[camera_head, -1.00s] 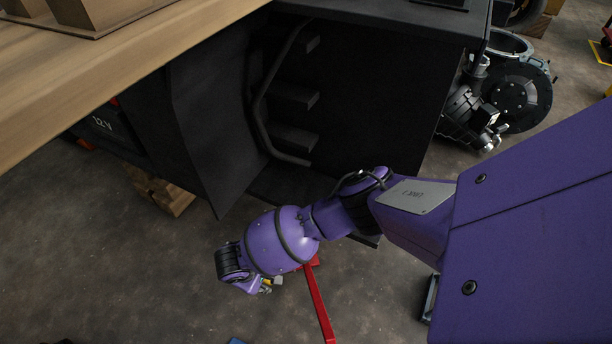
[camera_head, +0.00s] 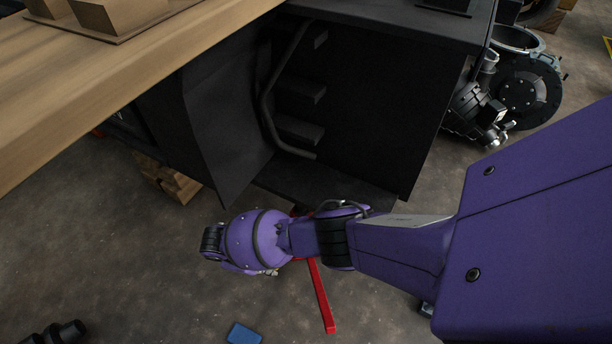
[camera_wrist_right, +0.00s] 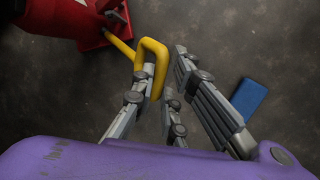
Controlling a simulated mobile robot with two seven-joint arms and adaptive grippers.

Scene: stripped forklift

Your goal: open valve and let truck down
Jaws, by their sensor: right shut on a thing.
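The black stripped truck (camera_head: 370,110) fills the upper middle of the head view. A red jack with a long leg (camera_head: 321,296) is on the floor below it, partly hidden by my right arm. In the right wrist view the red jack body (camera_wrist_right: 60,18) is at top left, with a bent yellow handle (camera_wrist_right: 153,45) coming off it. My right gripper (camera_wrist_right: 161,68) is shut on the yellow handle, which passes between its fingers. In the head view my right wrist hides the gripper's fingers. My left gripper is in neither view.
Wooden blocks (camera_head: 167,178) sit under the truck's left side. A wooden surface (camera_head: 110,75) spans the upper left. A blue block (camera_head: 244,333) lies on the floor, also in the wrist view (camera_wrist_right: 248,97). Dark machine parts (camera_head: 505,95) stand at right. Floor at lower left is mostly clear.

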